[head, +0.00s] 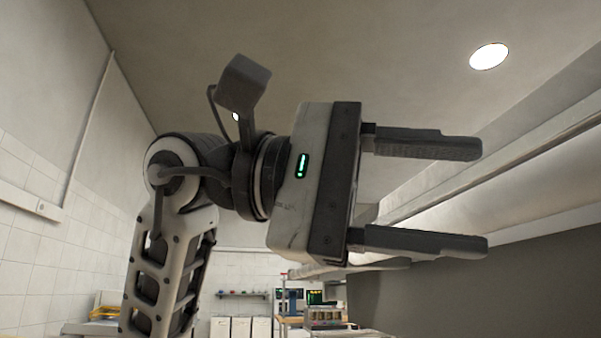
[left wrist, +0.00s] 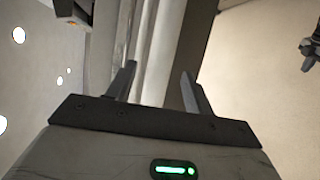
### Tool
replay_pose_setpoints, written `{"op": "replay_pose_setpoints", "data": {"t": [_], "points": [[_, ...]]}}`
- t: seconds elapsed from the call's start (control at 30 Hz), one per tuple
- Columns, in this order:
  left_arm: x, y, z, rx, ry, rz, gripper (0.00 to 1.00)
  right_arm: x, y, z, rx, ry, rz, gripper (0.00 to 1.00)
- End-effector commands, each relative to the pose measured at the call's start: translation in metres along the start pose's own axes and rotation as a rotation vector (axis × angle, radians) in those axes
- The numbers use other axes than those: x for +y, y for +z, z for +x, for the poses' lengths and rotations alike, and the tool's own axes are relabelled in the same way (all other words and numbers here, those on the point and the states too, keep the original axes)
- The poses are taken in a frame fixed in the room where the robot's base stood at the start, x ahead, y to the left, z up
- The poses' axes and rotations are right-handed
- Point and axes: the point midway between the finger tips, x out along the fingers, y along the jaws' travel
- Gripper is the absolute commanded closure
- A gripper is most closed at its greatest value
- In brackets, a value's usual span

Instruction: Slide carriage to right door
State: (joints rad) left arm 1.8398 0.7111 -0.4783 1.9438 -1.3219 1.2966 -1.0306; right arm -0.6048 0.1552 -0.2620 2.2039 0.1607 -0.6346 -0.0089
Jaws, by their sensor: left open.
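My left gripper (head: 482,198) is raised high in the head view, with its two dark fingers pointing right and spread apart. It is open and nothing is between the fingers. In the left wrist view the same open fingers (left wrist: 159,75) point up the picture toward long pale rails or ducts. I cannot make out the carriage or the right door in either view. My right gripper does not show in the head view.
A long pale duct or hood (head: 510,190) runs along the right under the ceiling, above a dark grey wall (head: 450,290). A round ceiling lamp (head: 489,56) is at upper right. Far back stand white cabinets (head: 240,327) and a bench with screens (head: 315,297). White tiles (head: 30,245) cover the left wall.

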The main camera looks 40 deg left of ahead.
Motion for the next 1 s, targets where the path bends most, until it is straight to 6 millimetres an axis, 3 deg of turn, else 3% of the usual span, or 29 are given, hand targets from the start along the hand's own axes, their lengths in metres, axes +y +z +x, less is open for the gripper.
{"op": "replay_pose_setpoints", "data": {"t": [0.2,0.4,0.6,1.0], "points": [[0.001,-0.001,-0.055,0.003,0.003,-0.001,0.48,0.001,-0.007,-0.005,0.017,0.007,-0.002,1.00],[0.001,-0.001,-0.087,0.002,0.001,-0.001,0.48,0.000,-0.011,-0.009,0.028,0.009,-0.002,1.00],[0.000,0.000,-0.100,0.000,0.000,0.000,0.48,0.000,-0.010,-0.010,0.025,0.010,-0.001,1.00],[0.000,0.000,-0.100,-0.001,0.000,0.000,0.48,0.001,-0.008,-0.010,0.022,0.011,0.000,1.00]]}}
